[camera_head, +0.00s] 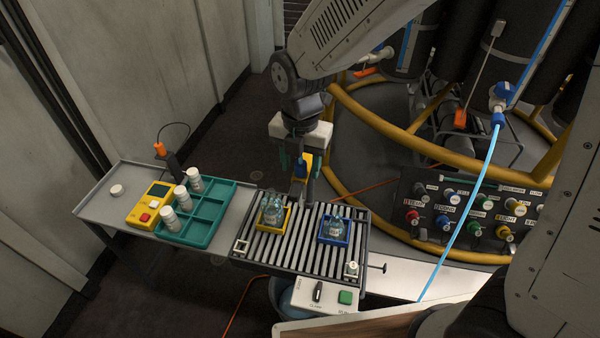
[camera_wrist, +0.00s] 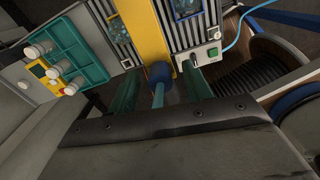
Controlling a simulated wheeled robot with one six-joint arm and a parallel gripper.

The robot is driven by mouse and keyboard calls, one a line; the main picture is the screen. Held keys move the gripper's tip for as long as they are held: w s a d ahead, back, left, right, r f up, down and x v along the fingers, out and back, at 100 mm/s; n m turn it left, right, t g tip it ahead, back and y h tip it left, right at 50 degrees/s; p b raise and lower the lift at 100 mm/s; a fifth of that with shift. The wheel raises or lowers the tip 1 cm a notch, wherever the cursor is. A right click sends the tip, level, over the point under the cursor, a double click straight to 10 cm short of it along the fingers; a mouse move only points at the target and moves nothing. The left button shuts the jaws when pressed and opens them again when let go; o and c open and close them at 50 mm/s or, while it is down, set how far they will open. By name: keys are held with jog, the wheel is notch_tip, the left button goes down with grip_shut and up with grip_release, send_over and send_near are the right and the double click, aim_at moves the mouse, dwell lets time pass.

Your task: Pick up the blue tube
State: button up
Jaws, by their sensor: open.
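My gripper is open, with a green finger on each side and a visible gap to the tube. In the head view my gripper (camera_head: 298,182) hangs over the far edge of the roller table, with a blue and yellow patch partly hidden behind it. A long light blue hose (camera_head: 461,215) runs down at the right, apart from my gripper.
The roller table (camera_head: 262,256) bears a yellow tray (camera_head: 266,231) and a blue tray (camera_head: 326,241), both holding clear items. A green rack (camera_head: 218,207) with white-capped jars stands left. A yellow rail (camera_head: 395,135) and connector panel (camera_head: 470,206) are at right.

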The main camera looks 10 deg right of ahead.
jog(key=c, duration=1)
jog(key=shift+r, duration=0.15)
jog(key=shift+r, duration=15.25)
